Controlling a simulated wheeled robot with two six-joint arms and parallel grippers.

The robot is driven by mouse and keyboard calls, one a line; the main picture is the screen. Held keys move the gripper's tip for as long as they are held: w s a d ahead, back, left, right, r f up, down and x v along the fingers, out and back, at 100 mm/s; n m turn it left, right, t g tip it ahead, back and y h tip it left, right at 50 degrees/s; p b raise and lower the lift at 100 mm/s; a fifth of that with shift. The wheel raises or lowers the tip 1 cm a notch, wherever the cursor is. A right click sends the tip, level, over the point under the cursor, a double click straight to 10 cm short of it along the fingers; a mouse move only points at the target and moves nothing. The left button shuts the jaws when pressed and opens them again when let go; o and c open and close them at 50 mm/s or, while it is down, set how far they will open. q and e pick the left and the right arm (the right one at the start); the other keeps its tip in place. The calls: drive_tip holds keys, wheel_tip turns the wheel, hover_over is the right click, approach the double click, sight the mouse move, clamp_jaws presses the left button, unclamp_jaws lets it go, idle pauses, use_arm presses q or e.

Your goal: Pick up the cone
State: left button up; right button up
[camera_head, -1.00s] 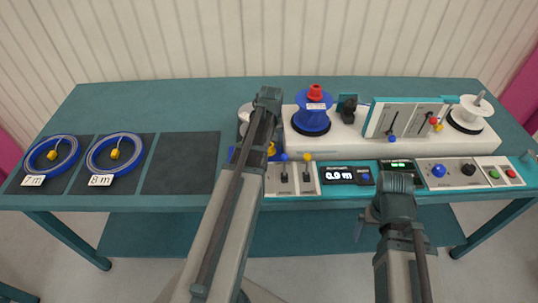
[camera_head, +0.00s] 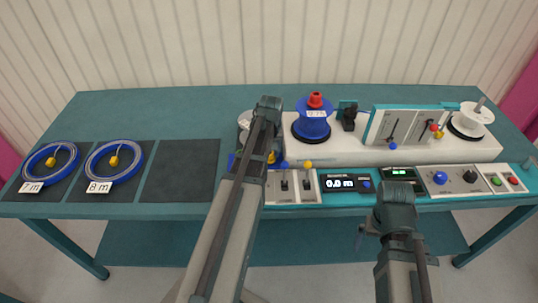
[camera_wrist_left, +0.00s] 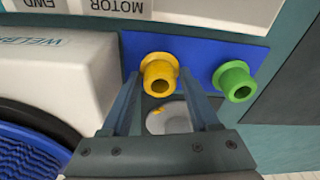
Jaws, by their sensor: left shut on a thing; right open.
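A yellow flanged cone (camera_wrist_left: 158,76) with a hollow end sits at the blue plate (camera_wrist_left: 205,48) in the left wrist view. My left gripper (camera_wrist_left: 162,92) is shut on this yellow cone, its fingers on both sides. A similar green cone (camera_wrist_left: 236,82) is beside it to the right, on the same plate. A red cone (camera_head: 315,100) tops the blue reel (camera_head: 312,125) in the head view. My left arm hides most of the plate there. My right gripper (camera_head: 368,235) is open and apart from everything, in front of the table edge.
The white machine (camera_head: 420,150) has a lever panel (camera_head: 408,125) and a white reel (camera_head: 470,120). Control boxes with a display (camera_head: 345,183) line the front edge. Two blue cable coils lie on dark mats at left; a third mat (camera_head: 180,170) is bare.

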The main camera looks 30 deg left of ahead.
use_arm(q)
wheel_tip(320, 180, up, 10)
drive_tip(key=p, duration=1)
use_arm(e)
wheel_tip(320, 180, up, 10)
use_arm(q)
drive_tip(key=o, duration=0.8)
drive_tip(key=c, duration=0.8)
use_arm(e)
drive_tip(key=shift+c, duration=0.3)
